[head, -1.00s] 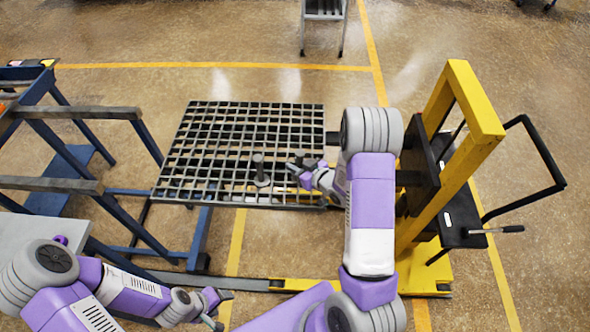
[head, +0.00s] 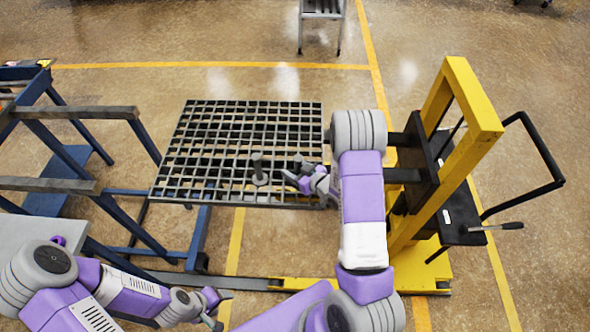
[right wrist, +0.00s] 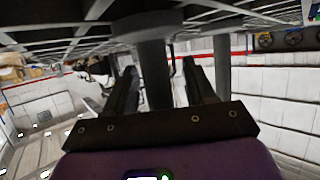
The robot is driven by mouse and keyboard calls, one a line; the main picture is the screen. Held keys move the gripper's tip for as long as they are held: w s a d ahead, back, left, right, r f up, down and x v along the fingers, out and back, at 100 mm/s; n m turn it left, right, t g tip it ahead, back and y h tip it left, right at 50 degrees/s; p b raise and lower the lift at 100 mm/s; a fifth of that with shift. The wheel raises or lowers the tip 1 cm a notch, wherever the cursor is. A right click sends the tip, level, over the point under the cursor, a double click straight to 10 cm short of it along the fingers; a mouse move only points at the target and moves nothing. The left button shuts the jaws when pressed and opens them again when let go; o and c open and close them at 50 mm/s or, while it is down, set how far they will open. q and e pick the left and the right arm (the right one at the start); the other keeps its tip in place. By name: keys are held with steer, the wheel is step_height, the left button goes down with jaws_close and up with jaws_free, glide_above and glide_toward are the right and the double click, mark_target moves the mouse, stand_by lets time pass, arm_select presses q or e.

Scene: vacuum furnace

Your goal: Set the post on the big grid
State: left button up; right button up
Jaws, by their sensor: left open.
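The big grid (head: 208,120) is a dark open lattice, lying flat in the middle of the head view. A grey post (head: 258,165) with a round base stands upright on its near part. A second grey post (head: 297,162) is just right of it, partly hidden by my right gripper (head: 300,178). In the right wrist view, which appears upside down, this post (right wrist: 155,75) is between the two fingers, its wide base against the grid. A gap shows beside the right finger. The other post (right wrist: 222,65) is further right. My left gripper (head: 220,307) is open and empty, lower left, away from the grid.
A yellow lift truck (head: 450,150) with a black handle stands right of the grid. A blue frame with grey bars (head: 70,187) is at the left. A grey cart (head: 322,12) is at the far back. Free floor lies behind the grid.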

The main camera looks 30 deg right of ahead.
steer(key=shift+r, duration=0.2)
steer(key=shift+s+d+r, duration=0.15)
steer(key=shift+s, duration=0.15)
steer(key=v, duration=1.1)
steer(key=shift+s, duration=0.2)
